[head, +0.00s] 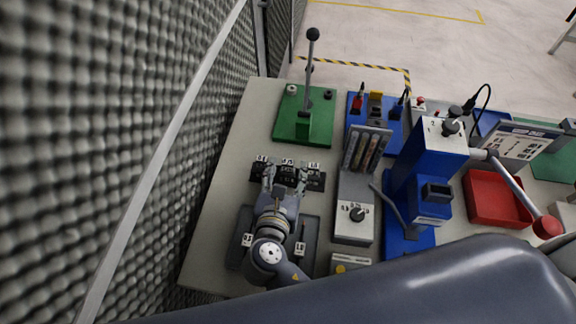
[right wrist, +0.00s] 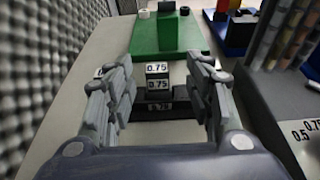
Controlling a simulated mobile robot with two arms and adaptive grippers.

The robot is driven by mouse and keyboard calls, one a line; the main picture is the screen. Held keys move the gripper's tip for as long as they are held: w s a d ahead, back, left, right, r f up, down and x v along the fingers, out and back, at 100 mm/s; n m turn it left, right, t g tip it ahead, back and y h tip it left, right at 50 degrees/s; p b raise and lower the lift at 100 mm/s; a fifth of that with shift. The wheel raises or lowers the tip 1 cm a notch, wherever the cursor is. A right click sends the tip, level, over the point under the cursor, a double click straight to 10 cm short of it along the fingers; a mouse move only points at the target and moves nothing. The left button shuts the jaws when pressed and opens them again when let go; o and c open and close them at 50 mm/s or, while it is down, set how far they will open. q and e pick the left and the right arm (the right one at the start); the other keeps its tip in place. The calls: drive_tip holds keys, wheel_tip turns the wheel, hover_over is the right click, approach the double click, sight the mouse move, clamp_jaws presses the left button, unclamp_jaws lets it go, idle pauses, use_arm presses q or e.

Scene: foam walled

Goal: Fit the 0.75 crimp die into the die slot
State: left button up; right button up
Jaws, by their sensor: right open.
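The 0.75 crimp die (right wrist: 157,78) is a small dark block with white 0.75 labels. It stands at the black die rack (head: 258,174), between dies or labels to its left and right. In the right wrist view it shows between the two fingers of my right gripper (right wrist: 159,88). That gripper (head: 286,178) is open, with a finger on each side of the die; I cannot tell whether either touches it. The fingers and palm hide part of the rack in the head view. I cannot tell for sure which opening is the die slot. My left gripper is not in view.
A green lever press (head: 290,122) stands beyond the rack. To the right are a grey dial unit (head: 354,220), a blue machine (head: 440,160) with a red-knobbed lever, and a red bin (head: 495,198). A grey tray (head: 308,255) lies nearer me. Foam wall (head: 120,100) borders the left.

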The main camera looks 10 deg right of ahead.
sight(287, 164)
drive_tip(key=x, duration=0.2)
drive_tip(key=p+x, duration=0.1)
drive_tip(key=x, duration=0.1)
drive_tip(key=shift+w+a+f, duration=0.15)
drive_tip(key=shift+w+f, duration=0.05)
drive_tip(key=shift+f, duration=0.05)
drive_tip(key=shift+w+f, duration=0.1)
drive_tip(key=shift+w, duration=0.1)
drive_tip(key=shift+s, duration=0.1)
drive_tip(key=shift+c, duration=1.1)
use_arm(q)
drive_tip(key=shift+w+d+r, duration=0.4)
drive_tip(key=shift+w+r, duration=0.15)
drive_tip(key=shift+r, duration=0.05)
use_arm(e)
clamp_jaws()
